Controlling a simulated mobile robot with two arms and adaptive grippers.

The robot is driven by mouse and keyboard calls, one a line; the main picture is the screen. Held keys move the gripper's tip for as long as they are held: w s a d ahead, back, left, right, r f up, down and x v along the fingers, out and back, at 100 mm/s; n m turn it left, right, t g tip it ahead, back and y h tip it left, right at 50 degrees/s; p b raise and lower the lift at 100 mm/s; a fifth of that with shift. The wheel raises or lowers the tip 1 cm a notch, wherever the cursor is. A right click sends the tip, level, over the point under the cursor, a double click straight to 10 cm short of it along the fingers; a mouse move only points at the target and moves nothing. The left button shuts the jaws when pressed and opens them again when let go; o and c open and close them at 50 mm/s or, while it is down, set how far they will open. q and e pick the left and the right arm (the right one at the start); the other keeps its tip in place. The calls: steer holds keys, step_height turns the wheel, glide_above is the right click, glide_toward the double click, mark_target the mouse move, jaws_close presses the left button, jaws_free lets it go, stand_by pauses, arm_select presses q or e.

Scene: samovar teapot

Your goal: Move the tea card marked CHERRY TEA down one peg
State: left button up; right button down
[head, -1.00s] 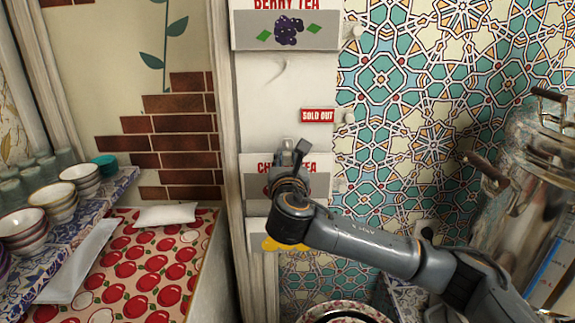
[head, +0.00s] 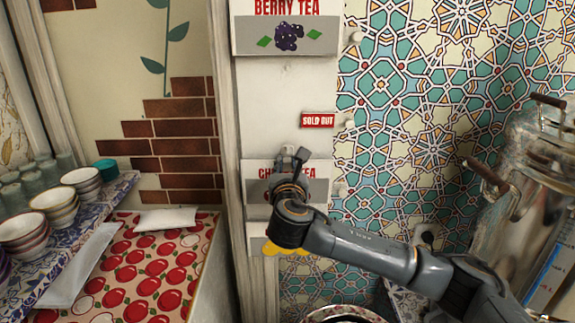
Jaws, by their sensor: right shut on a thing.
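The CHERRY TEA card (head: 321,188) hangs low on the white board, its red lettering partly covered by my right gripper. My right gripper (head: 293,156) is at the top middle of this card, shut on it. The fingers and wrist hide the middle of the card and most of its picture. Pegs (head: 350,125) stick out along the board's right side; any peg behind the gripper is hidden. My left gripper is not in view.
The BERRY TEA card (head: 314,40) hangs above, with bare board and a red SOLD OUT tag (head: 317,120) between. A card with a yellow picture (head: 271,248) is just below, partly behind my arm. A metal samovar (head: 520,180) stands at right, bowls (head: 55,203) at left.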

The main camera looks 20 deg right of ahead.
steer(key=c, duration=1.1)
jaws_free()
